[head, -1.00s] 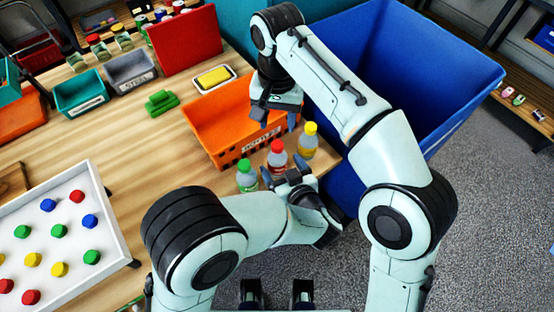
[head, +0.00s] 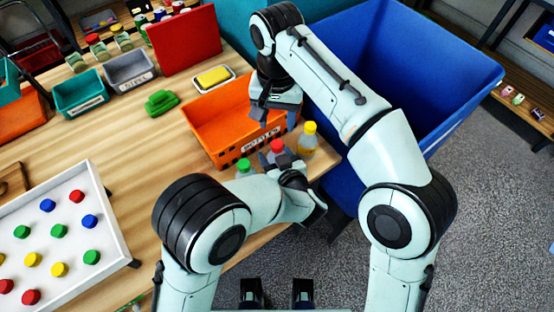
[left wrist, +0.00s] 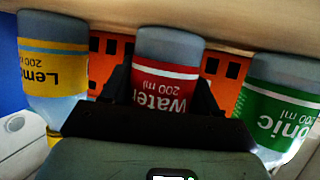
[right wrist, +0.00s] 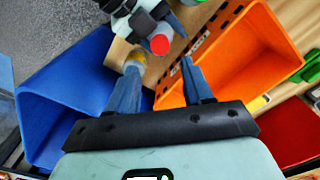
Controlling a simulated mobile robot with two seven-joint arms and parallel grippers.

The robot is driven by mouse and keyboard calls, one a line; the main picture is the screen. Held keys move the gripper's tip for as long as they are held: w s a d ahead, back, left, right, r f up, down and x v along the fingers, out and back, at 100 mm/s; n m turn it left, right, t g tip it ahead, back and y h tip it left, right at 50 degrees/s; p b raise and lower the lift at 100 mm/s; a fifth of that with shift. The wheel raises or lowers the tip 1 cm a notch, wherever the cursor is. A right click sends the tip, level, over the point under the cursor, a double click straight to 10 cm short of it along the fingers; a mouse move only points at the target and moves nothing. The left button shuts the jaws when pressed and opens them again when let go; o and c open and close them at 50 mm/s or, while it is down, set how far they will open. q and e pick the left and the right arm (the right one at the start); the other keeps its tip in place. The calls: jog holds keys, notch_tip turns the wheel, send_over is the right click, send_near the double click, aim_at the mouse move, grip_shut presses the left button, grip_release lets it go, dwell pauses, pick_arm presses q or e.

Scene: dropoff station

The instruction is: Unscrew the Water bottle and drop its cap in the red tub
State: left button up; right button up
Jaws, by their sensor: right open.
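The Water bottle, with a red label (left wrist: 165,88) and red cap (head: 277,146), stands upright at the table edge between two other bottles. The cap also shows in the right wrist view (right wrist: 160,44). My left gripper (head: 282,160) is at this bottle, one finger on each side. I cannot tell whether the fingers press on it. My right gripper (head: 279,117) is open and empty above the orange crate's near corner. In the right wrist view, the red cap lies beyond and between its fingertips (right wrist: 160,70).
A yellow-capped Lemon bottle (head: 308,140) and a green-capped Tonic bottle (head: 244,168) flank the Water bottle closely. The orange crate (head: 205,125) is just behind them. A large blue bin (head: 440,110) stands right of the table. A white tray (head: 115,220) holds several loose caps.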

aim_at(277, 144)
pick_arm(q)
grip_shut()
pick_arm(e)
jog(key=shift+f+m, duration=0.25)
jog(key=shift+m, duration=0.95)
jog(key=m, duration=0.4)
jog(key=shift+a+f, duration=0.15)
jog(key=shift+f, duration=0.2)
jog(key=m, duration=0.5)
jog(key=shift+f+g, duration=0.15)
jog(key=shift+g, duration=0.15)
jog(key=m, duration=0.2)
jog(key=shift+m, duration=1.5)
jog(key=m, duration=0.4)
jog(key=shift+r+m, duration=0.25)
jog(key=shift+m, duration=0.15)
jog(key=m, duration=0.2)
jog(key=r+m, duration=0.1)
jog(key=m, duration=0.2)
jog(key=shift+f+m, duration=0.4)
jog(key=shift+f, duration=3.6)
